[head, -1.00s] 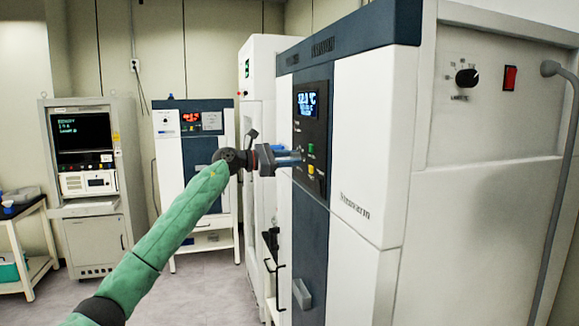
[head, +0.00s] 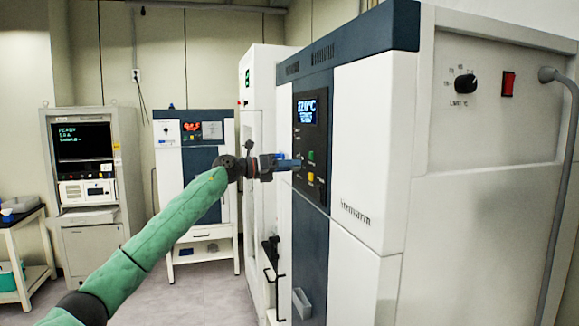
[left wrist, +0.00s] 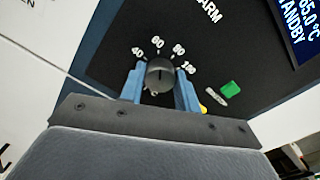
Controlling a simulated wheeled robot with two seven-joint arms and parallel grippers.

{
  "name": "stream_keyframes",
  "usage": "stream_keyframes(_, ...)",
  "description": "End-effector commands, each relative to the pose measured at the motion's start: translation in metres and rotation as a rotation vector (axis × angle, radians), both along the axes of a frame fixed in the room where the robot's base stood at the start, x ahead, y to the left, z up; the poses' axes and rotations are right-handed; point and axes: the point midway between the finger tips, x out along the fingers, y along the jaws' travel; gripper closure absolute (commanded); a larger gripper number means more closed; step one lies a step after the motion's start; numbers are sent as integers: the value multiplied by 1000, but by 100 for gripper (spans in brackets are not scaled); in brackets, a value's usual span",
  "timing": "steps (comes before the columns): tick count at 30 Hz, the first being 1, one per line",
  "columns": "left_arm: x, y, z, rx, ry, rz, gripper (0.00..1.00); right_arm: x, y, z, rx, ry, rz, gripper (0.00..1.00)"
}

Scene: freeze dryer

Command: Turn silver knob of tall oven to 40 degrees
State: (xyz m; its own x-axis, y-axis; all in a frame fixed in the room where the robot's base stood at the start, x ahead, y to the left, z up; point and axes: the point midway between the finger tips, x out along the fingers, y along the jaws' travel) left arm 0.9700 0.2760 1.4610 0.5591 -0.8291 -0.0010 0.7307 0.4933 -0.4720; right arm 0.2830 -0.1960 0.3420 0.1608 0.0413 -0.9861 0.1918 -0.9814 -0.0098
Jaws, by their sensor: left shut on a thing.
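The tall oven (head: 362,150) stands at the right, with a dark blue front strip and white panels. Its knob (left wrist: 160,72) shows in the left wrist view as a round, dark grey knob on a black panel, with marks 40, 60, 80 and 100 around its upper side. A line on the knob points up, between 60 and 80. My left gripper (head: 291,163) reaches the oven's front panel from the left and hides the knob in the head view. In the left wrist view its blue fingers (left wrist: 161,88) are shut on the knob, one on each side. My right gripper is not in view.
A lit display (head: 307,107) is above the gripper; green and yellow buttons (head: 311,156) are close beside it. Another, black dial (head: 465,81) and a red switch (head: 508,84) are on the oven's side. A smaller oven (head: 193,160) and an instrument rack (head: 85,150) stand behind.

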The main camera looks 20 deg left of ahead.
Motion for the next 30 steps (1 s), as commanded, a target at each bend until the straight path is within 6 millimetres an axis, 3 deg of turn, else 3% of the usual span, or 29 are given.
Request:
stream_keyframes(21, 1, 2, 5, -367, 538, 4, 91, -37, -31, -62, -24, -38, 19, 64)
stream_keyframes(30, 1, 2, 3, -464, 681, 3, 91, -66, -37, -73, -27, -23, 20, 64)
